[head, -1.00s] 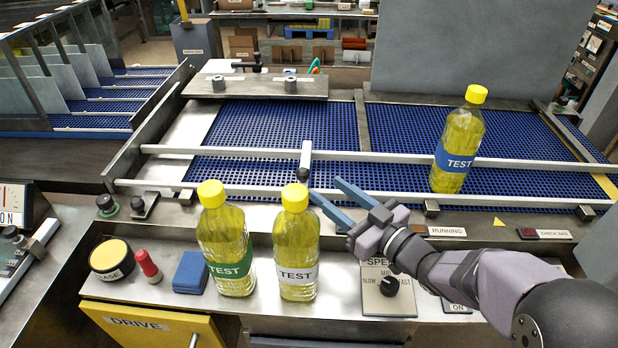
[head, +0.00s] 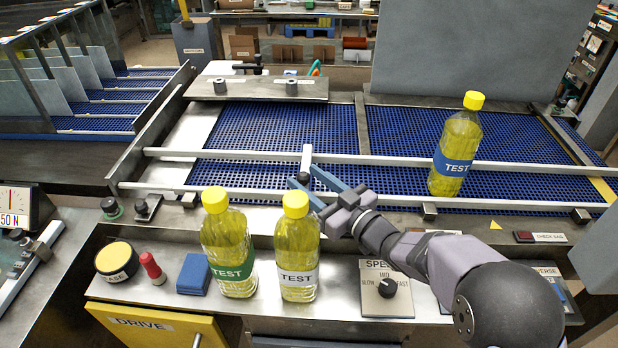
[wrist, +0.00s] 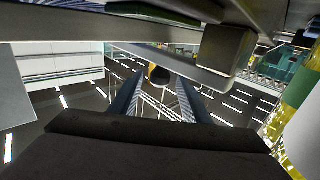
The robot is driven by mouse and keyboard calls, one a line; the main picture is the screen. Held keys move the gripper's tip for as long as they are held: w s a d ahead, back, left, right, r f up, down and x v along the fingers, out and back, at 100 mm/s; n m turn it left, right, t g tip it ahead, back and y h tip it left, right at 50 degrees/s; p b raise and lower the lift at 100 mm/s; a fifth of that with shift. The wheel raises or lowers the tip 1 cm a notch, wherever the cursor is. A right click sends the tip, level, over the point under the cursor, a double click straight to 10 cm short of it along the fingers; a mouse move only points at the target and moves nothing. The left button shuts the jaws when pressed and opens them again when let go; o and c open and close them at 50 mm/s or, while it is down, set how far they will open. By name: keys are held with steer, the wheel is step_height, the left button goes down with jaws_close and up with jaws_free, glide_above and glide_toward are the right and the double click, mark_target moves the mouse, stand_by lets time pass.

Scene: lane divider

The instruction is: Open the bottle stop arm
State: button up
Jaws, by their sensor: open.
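The stop arm is a short pale bar (head: 307,155) lying across the lane between the two rails, with a black knob (head: 303,177) at its near end. A bottle with a yellow cap and blue TEST label (head: 457,150) stands upright on the belt, right of the stop arm and apart from it. My gripper (head: 302,176) is open, its blue fingers on either side of the knob. In the wrist view the dark round knob (wrist: 159,75) shows between and beyond the two fingers (wrist: 158,92). I cannot tell whether either finger touches it.
Two bottles, one green-labelled (head: 229,255) and one white-labelled (head: 298,255), stand close in front of my gripper. The near rail (head: 380,199) and far rail (head: 390,160) border the lane. A speed dial (head: 387,288) sits below my arm. The belt (head: 260,172) left of the stop arm is clear.

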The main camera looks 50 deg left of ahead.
steer(key=shift+a, duration=0.1)
jaws_close()
steer(key=shift+s+r+b, duration=0.1)
steer(key=shift+r+b, duration=0.3)
steer(key=shift+b, duration=0.05)
stand_by(0.6)
steer(key=n+y+b, duration=0.1)
steer(key=b, duration=0.2)
steer(key=shift+s+d+r, duration=0.3)
steer(key=shift+d+r, duration=0.05)
steer(key=shift+s+d+r+b, duration=0.25)
steer(key=shift+r+b, duration=0.15)
steer(key=shift+b, duration=0.3)
steer(key=shift+s+d+n+y+b, duration=0.2)
steer(key=shift+n+y+b, duration=0.25)
steer(key=shift+b, duration=0.45)
steer(key=shift+s+d+n+b, duration=0.15)
steer(key=shift+n+b, duration=0.1)
steer(key=shift+b, duration=0.3)
